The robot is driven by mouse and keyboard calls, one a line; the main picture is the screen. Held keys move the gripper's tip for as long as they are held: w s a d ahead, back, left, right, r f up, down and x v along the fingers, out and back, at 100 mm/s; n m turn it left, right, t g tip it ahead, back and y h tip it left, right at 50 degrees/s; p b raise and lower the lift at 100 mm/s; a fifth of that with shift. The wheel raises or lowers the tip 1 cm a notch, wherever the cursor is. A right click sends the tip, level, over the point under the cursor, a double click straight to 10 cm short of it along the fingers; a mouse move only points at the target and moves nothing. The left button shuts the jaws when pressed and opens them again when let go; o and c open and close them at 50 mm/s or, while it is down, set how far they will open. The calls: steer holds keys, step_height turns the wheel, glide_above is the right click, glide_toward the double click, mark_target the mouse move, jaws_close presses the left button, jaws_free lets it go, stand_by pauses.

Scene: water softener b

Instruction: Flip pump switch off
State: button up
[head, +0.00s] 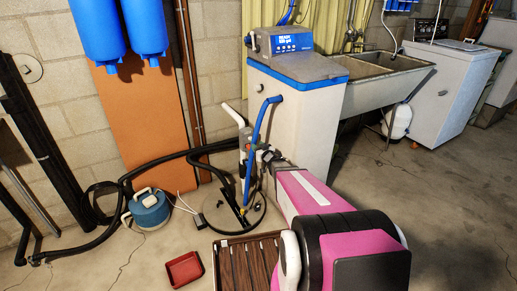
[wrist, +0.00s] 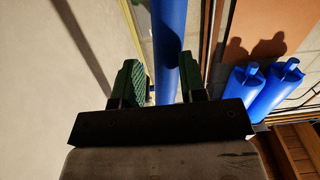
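I cannot make out the pump switch clearly in either view. A blue pump-like unit (head: 150,208) sits on the floor at left in the head view. A thin white cord runs from near it to a small dark box (head: 199,221) beside the round floor lid; I cannot tell if that is the switch. My gripper (wrist: 160,78) has its two green-padded fingers apart. A blue pipe (wrist: 168,40) shows between and beyond them; I see no clear grip on it. In the head view my gripper is small and partly hidden beside the blue pipe (head: 256,135), in front of the softener cabinet.
The pale softener cabinet (head: 310,125) stands just behind my arm, with a sink (head: 385,70) to its right. Blue filter housings (head: 97,30) hang at upper left. Black hoses (head: 110,215) cross the floor. A red tray (head: 184,269) and brown slatted crate (head: 232,266) lie in front.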

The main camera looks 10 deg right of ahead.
mark_target(251, 139)
steer(key=x, duration=0.8)
steer(key=shift+w, duration=0.2)
steer(key=shift+s+d, duration=0.1)
steer(key=shift+s, duration=0.2)
steer(key=c, duration=0.5)
